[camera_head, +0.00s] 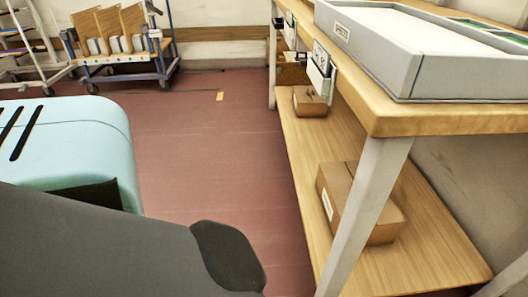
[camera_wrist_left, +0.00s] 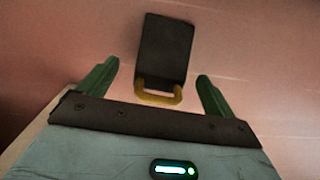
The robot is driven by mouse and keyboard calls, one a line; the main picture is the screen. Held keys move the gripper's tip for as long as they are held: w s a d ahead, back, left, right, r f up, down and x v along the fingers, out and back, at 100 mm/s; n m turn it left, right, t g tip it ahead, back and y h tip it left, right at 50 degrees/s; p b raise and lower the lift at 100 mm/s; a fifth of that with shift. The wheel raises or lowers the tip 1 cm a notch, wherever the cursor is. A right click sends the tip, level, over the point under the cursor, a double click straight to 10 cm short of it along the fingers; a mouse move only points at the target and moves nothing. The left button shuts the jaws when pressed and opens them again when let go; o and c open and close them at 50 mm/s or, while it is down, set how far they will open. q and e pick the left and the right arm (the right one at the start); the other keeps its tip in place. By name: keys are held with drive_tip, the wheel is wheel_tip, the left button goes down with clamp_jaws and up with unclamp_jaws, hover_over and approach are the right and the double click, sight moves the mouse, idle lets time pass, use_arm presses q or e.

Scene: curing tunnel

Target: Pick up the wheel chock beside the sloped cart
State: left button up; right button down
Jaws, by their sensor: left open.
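The wheel chock (camera_wrist_left: 164,48) shows in the left wrist view as a dark block with a yellow looped handle (camera_wrist_left: 158,97), on the red floor. The handle points toward my left gripper (camera_wrist_left: 156,72), whose two green fingers are spread open on either side of the handle end. The fingers appear apart from the chock, and nothing is between them but the handle area; the height gap is hard to judge. The chock is not visible in the head view. A wheeled cart with slanted wooden boards (camera_head: 122,27) stands at the back left; I cannot tell if it is the sloped cart. My right gripper is not in view.
A wooden workbench (camera_head: 440,118) with a grey tray (camera_head: 400,72) runs along the right. Its lower shelf (camera_head: 425,240) holds cardboard boxes (camera_head: 385,222). A rack (camera_head: 30,45) stands at the far left. Red floor (camera_head: 215,150) is clear in the middle, with a small yellow mark (camera_head: 220,96).

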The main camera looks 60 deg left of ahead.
use_arm(q)
drive_tip(key=f+b, duration=0.2)
drive_tip(key=f, duration=0.1)
drive_tip(key=f+b, duration=0.1)
drive_tip(key=shift+s+a+f, duration=0.1)
drive_tip(key=shift+a+f, duration=0.05)
drive_tip(key=shift+a, duration=0.1)
drive_tip(key=shift+f, duration=0.25)
drive_tip(key=c, duration=0.7)
drive_tip(key=shift+r, duration=0.1)
drive_tip(key=c, duration=0.6)
